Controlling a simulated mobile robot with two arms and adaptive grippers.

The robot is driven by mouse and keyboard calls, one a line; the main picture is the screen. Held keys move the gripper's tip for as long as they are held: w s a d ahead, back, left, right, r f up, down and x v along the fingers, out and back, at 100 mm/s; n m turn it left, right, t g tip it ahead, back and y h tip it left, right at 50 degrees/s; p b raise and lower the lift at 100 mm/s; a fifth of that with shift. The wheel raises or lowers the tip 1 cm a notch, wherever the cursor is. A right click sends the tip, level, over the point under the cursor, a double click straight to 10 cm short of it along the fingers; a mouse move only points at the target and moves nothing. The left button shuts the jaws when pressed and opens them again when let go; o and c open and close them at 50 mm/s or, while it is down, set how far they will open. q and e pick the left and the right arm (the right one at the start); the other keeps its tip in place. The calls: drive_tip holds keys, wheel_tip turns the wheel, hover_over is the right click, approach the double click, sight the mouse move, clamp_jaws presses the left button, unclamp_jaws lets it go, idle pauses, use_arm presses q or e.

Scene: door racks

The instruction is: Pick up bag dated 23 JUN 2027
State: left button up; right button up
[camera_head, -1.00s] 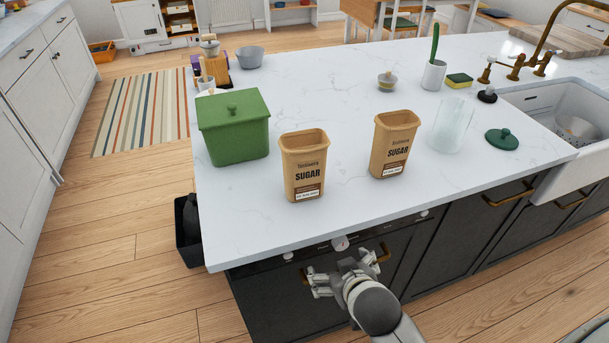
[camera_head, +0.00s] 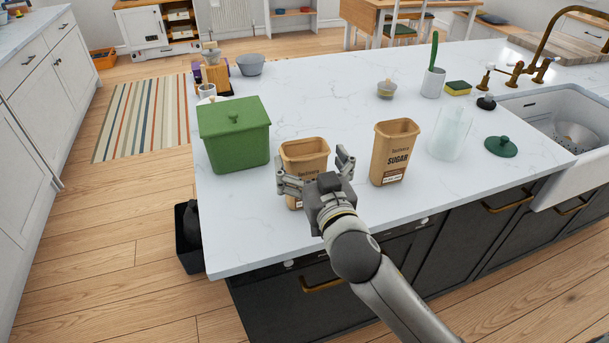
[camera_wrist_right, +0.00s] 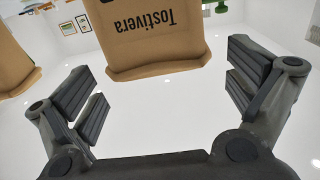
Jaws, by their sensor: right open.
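The left bag (camera_head: 305,153) is partly hidden behind my right gripper (camera_head: 315,172). The right bag (camera_head: 394,152) is in clear view with a white date label low on its front, too small to read. My right gripper is open and empty, its two fingers spread just in front of the left bag. In the right wrist view, the bag (camera_wrist_right: 155,35) marked "Tostivera" is upside down, ahead of and between the open fingers (camera_wrist_right: 165,95). The other bag (camera_wrist_right: 12,55) shows at the left edge. My left gripper is out of view.
A green lidded box (camera_head: 233,135) stands left of the left bag. A clear glass jar (camera_head: 451,135) and a round green lid (camera_head: 501,146) are right of the right bag. The sink (camera_head: 560,125) is at the far right. The counter (camera_head: 310,95) behind the bags is mostly clear.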

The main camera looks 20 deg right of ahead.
drive_tip(key=w+p, duration=0.1)
drive_tip(key=w, duration=0.3)
drive_tip(key=shift+w+d, duration=0.15)
drive_tip(key=shift+d, duration=0.05)
drive_tip(key=shift+w, duration=0.25)
drive_tip(key=shift+s, duration=0.1)
drive_tip(key=shift+c, duration=0.4)
drive_tip(key=c, duration=1.4)
drive_tip(key=shift+r, duration=0.1)
